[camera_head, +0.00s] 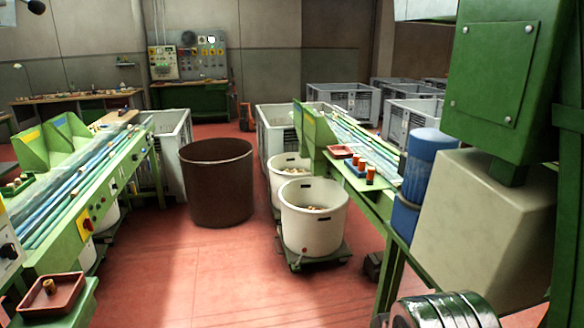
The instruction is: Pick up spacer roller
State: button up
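I cannot pick out the spacer roller for certain. Small orange-red cylinders (370,175) stand upright on the near end of the right-hand green machine (378,207), beside a small red tray (340,152). They are too small to tell whether one is a spacer roller. A cork-coloured piece (49,286) stands in a red-brown tray (62,296) at the lower left. My gripper is not in view.
A brown drum (217,185) and a white tub of corks (313,225) on a wheeled base stand ahead. A green machine (90,190) lines the left. A dark ribbed cylindrical object (445,312) is cut off at lower right. Red floor (190,270) between is clear.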

aim_at(370, 170)
jog(key=i, duration=3.75)
jog(key=z, duration=1)
